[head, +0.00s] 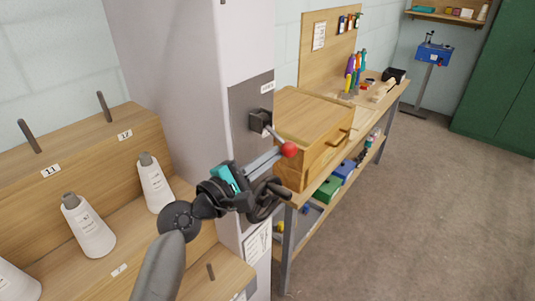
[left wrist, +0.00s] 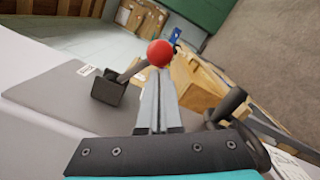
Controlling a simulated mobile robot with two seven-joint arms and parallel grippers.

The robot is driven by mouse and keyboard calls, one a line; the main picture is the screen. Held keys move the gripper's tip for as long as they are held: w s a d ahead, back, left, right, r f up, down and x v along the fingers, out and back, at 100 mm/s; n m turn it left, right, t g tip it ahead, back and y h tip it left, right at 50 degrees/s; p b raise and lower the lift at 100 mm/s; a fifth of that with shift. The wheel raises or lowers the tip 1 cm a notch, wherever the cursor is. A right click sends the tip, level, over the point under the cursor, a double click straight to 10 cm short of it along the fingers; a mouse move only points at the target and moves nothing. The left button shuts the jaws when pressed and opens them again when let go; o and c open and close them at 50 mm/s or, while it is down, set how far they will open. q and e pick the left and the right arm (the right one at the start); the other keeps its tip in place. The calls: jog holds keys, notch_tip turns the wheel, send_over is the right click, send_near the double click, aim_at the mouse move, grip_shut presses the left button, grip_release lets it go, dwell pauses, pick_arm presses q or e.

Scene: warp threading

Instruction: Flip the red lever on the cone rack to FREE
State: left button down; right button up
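The red lever has a round red knob (head: 289,149) on a grey rod. The rod comes out of a dark block (head: 260,120) on the grey panel of the white column. In the left wrist view the red knob (left wrist: 160,53) is just beyond my fingertips, with the rod running down-left to the dark block (left wrist: 110,88). My left gripper (head: 276,154) has its fingers together, with the tips right by the knob; it also shows in the left wrist view (left wrist: 154,78). I cannot tell whether they touch it. A small label (head: 267,87) above the block is unreadable. My right gripper is out of view.
A dark looped part (head: 266,203) is close below my left gripper. The wooden rack with white cones (head: 154,184) stands left of the column. A workbench with a wooden box (head: 312,122) stands close behind the lever. The floor at right is clear.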

aim_at(280, 139)
pick_arm(q)
jog(key=r+n+p, duration=0.1)
jog(key=n+p, duration=0.2)
jog(key=p, duration=0.1)
jog(key=s+d+r+n+p, duration=0.1)
jog(key=r+n+p, duration=0.1)
jog(key=n+p, duration=0.1)
jog(key=d+r+n+t+p, duration=0.1)
jog(key=r+n+p, duration=0.1)
jog(key=p, duration=0.3)
jog(key=shift+s+r+n, duration=0.2)
jog(key=shift+n, duration=0.3)
jog(key=shift+r+n+y+p, duration=0.15)
jog(key=shift+r+n+p, duration=0.15)
jog(key=shift+n+p, duration=0.5)
jog(key=shift+r+n+y+p, duration=0.15)
jog(key=shift+r+n+p, duration=0.1)
jog(key=shift+n+p, duration=0.5)
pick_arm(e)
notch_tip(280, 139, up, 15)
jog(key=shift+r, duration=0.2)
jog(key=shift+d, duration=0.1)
pick_arm(q)
jog(key=shift+f, duration=0.15)
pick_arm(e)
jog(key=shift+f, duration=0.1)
